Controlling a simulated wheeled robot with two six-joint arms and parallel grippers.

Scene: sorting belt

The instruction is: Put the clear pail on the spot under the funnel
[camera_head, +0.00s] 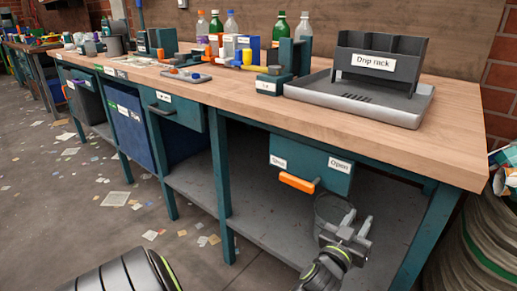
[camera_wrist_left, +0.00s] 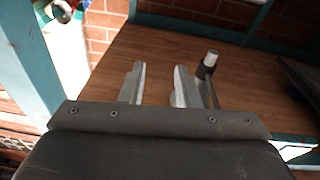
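I cannot make out a clear pail or a funnel for certain in either view. My left gripper (camera_head: 357,219) is low at the right of the head view, in front of the bench's lower shelf and below the orange handle. In the left wrist view its two fingers (camera_wrist_left: 160,85) stand apart with nothing between them, so it is open and empty. A small dark item with a pale top (camera_wrist_left: 207,65) shows just right of the fingers, over a brown wooden surface. My right gripper is in neither view.
A wooden workbench (camera_head: 250,102) runs along the wall. A grey tray (camera_head: 412,114) bears the drip rack (camera_head: 376,62). Clear and green bottles (camera_head: 281,26) stand behind. An orange handle (camera_head: 297,183) sits on a labelled teal box (camera_head: 312,163). Paper scraps litter the floor (camera_head: 65,215).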

